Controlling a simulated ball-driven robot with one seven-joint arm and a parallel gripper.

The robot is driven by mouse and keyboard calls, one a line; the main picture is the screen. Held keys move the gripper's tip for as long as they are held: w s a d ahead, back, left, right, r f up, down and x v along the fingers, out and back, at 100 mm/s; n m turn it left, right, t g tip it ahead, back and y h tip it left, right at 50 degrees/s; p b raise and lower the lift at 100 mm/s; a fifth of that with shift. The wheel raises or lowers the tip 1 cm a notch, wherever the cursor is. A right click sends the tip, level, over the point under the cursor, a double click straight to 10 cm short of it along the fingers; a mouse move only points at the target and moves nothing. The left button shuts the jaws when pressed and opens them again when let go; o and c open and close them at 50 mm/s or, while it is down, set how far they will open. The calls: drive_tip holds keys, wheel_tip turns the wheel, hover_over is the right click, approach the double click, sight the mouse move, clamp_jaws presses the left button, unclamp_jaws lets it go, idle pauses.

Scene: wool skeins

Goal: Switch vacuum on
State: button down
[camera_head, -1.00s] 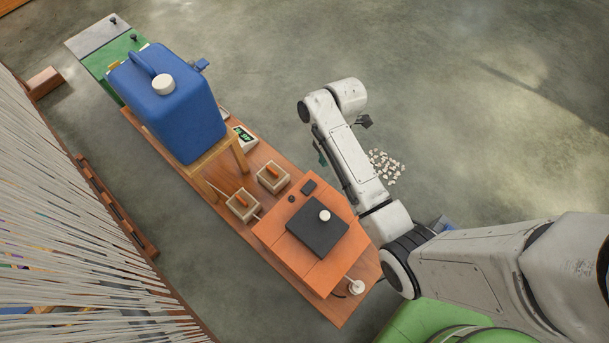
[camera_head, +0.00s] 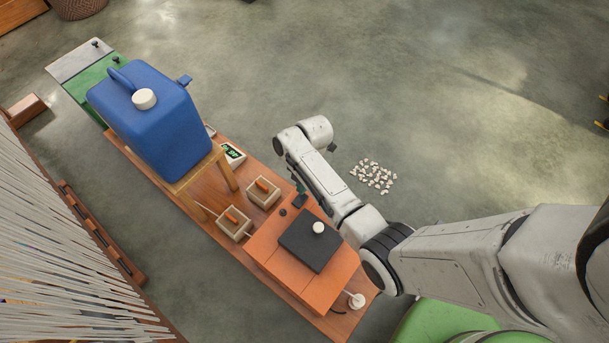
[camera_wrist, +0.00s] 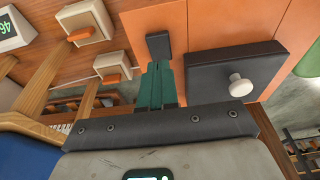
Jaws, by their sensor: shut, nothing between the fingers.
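An orange box (camera_head: 267,250) stands at the near end of the wooden bench. A dark lid (camera_head: 310,243) with a white knob (camera_head: 318,228) lies on it; the lid also shows in the wrist view (camera_wrist: 205,73). A small dark rectangular block (camera_wrist: 158,45), possibly a switch, sits on the orange surface beside the lid. My gripper (camera_wrist: 158,66) has green fingers, shut and empty, with the tips right at the block's near edge. Whether they touch it I cannot tell.
Two small boxes with orange handles (camera_head: 262,190) (camera_head: 234,222) stand left of the orange box. A blue canister (camera_head: 150,125) on a wooden stand and a digital display (camera_head: 232,154) are further along. A white round fitting (camera_head: 356,300) is at the near end. Pale pieces (camera_head: 373,176) lie on the floor.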

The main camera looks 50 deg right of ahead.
sight(306, 194)
drive_tip(key=shift+d+f+b, duration=0.2)
drive_tip(key=shift+f, duration=0.65)
drive_tip(key=shift+d+f+b, duration=0.15)
drive_tip(key=shift+f+b, duration=0.05)
drive_tip(key=shift+f, duration=0.65)
drive_tip(key=shift+d+f+y+b, duration=0.5)
drive_tip(key=shift+f+y+b, duration=0.2)
drive_tip(key=shift+b, duration=0.05)
drive_tip(key=shift+d+f, duration=0.15)
drive_tip(key=shift+f, duration=0.05)
drive_tip(key=shift+s, duration=0.1)
drive_tip(key=shift+s, duration=0.1)
